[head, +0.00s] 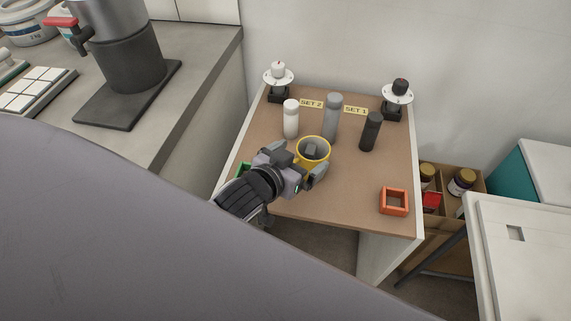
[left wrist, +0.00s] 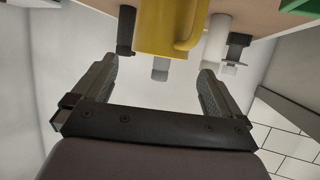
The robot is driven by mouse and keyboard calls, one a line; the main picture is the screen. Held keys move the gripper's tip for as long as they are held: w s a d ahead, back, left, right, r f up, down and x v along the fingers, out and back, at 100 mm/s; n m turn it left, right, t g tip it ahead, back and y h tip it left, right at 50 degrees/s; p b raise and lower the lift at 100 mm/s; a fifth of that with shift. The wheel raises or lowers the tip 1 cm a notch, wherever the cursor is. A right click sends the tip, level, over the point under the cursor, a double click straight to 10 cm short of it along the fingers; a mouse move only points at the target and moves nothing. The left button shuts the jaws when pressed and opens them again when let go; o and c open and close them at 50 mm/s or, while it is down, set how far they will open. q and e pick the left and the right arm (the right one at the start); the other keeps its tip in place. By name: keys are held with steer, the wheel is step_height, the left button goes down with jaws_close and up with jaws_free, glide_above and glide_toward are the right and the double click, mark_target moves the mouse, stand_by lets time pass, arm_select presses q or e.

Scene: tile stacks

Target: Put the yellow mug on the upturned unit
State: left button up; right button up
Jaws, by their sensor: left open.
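The yellow mug (head: 325,159) stands upright on the brown-topped table, and a grey shape shows in its opening. My left gripper (head: 300,168) is open at the near side of the mug, and its fingers partly hide the mug. In the left wrist view, which looks upside down, the mug (left wrist: 162,28) appears ahead between the spread fingers of the gripper (left wrist: 158,75), with its handle toward the right finger. I cannot tell whether a finger touches it. I cannot make out which thing is the upturned unit. My right gripper is not in view.
White (head: 291,120), grey (head: 331,118) and black (head: 371,132) bottles stand behind the mug. Two dial stands (head: 278,76) (head: 398,92) are at the back corners. An orange square frame (head: 394,201) lies front right; a green piece (head: 243,169) is at the left. The table (head: 350,190) is clear in front.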

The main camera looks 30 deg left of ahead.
arm_select(q)
steer(key=v, duration=0.5)
steer(key=shift+s+r, duration=0.2)
steer(key=shift+s, duration=0.1)
steer(key=shift+f, duration=0.1)
steer(key=s+a+f+g+y, duration=0.1)
steer(key=s+a+f+g, duration=0.15)
steer(key=s+g, duration=0.45)
steer(key=s+a+f+g, duration=0.1)
steer(key=s+f+g, duration=0.25)
steer(key=s, duration=0.65)
steer(key=w+d+f+m+t+h+p, duration=0.1)
steer(key=w+d+f+t, duration=0.1)
steer(key=w+f+t, duration=0.4)
steer(key=shift+d+f+t+h, duration=0.35)
steer(key=shift+f+t, duration=0.3)
steer(key=shift+f, duration=0.6)
steer(key=shift+w+a, duration=0.1)
